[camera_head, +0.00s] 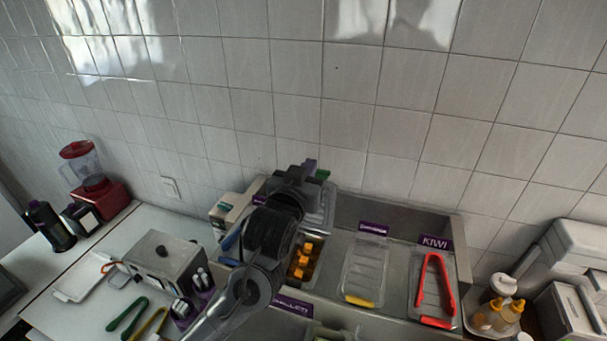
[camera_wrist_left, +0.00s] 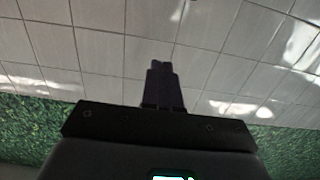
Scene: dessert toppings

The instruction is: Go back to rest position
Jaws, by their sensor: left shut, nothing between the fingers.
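My left arm comes in from the bottom and reaches up over the topping station in the head view. Its left gripper (camera_head: 311,166) is above the back edge of the station, near the tiled wall. In the left wrist view the gripper's fingers (camera_wrist_left: 161,75) are dark, together and empty, with tiled wall beyond them. The arm hides part of the station's left side. My right gripper is not in either view.
The grey topping station (camera_head: 398,213) holds a tray of orange cubes (camera_head: 305,262), a clear tray (camera_head: 366,267) and red tongs (camera_head: 432,285). A red blender (camera_head: 92,183), metal box (camera_head: 165,258) and green tongs (camera_head: 127,314) stand left. Sauce bottles (camera_head: 497,312) stand right.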

